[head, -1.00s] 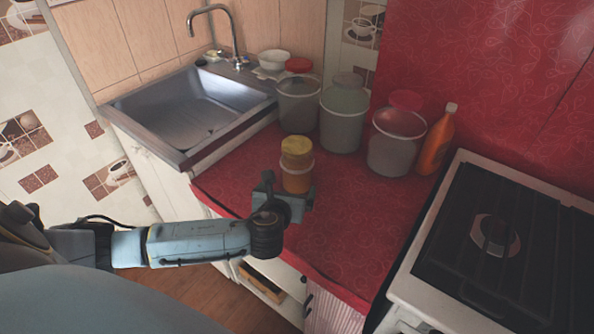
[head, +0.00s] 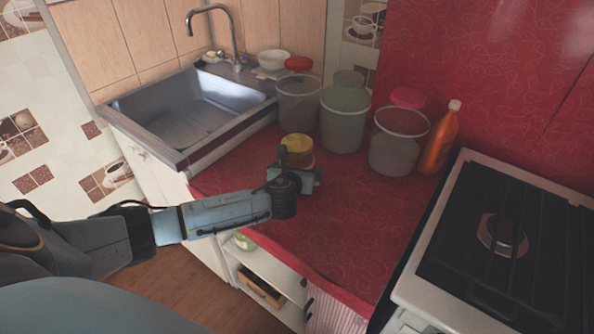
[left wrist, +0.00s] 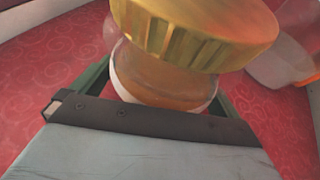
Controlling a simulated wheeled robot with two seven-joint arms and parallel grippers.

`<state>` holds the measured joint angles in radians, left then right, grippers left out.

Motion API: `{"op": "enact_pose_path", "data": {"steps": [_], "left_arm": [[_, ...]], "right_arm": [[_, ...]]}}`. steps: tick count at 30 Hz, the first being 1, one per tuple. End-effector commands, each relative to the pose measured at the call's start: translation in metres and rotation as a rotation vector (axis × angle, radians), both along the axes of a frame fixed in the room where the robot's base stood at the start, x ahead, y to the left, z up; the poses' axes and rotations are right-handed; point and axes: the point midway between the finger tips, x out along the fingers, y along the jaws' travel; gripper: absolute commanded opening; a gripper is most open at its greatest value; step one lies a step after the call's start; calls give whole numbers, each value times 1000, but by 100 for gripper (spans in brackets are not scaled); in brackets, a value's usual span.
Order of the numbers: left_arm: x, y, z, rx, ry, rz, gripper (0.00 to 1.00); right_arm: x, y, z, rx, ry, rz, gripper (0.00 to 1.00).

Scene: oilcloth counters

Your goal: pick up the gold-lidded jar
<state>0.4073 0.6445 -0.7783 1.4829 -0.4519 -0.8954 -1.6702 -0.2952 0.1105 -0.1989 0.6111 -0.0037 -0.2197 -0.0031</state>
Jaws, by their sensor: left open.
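The gold-lidded jar (head: 298,142) stands on the red counter in the head view, with my gripper and wrist hiding most of its body. In the left wrist view its ridged gold lid (left wrist: 195,32) fills the top middle, above a body with amber contents (left wrist: 165,78). My left gripper (head: 294,172) is right at the jar, on its near side. In the left wrist view its green fingers show on either side of the jar body, open. Whether either finger touches the jar is hard to tell. My right gripper is in neither view.
Several cloudy tubs stand behind the jar, one being the greenish tub (head: 344,122). An orange bottle (head: 438,145) is at the right, by the stove (head: 500,240). The sink (head: 190,115) is to the left. The counter (head: 345,225) is clear in front.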

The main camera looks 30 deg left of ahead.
Motion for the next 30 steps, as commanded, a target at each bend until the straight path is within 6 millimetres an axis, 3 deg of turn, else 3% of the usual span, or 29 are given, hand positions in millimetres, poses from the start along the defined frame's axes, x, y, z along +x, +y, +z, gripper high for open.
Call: {"op": "enact_pose_path", "data": {"steps": [4,21,30], "left_arm": [[0,0,1,-1,0,0,100],[1,0,4,1,-7,1,27],[1,0,10,1,-8,1,27]], "right_arm": [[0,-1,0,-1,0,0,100],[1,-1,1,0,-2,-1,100],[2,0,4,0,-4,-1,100]]}}
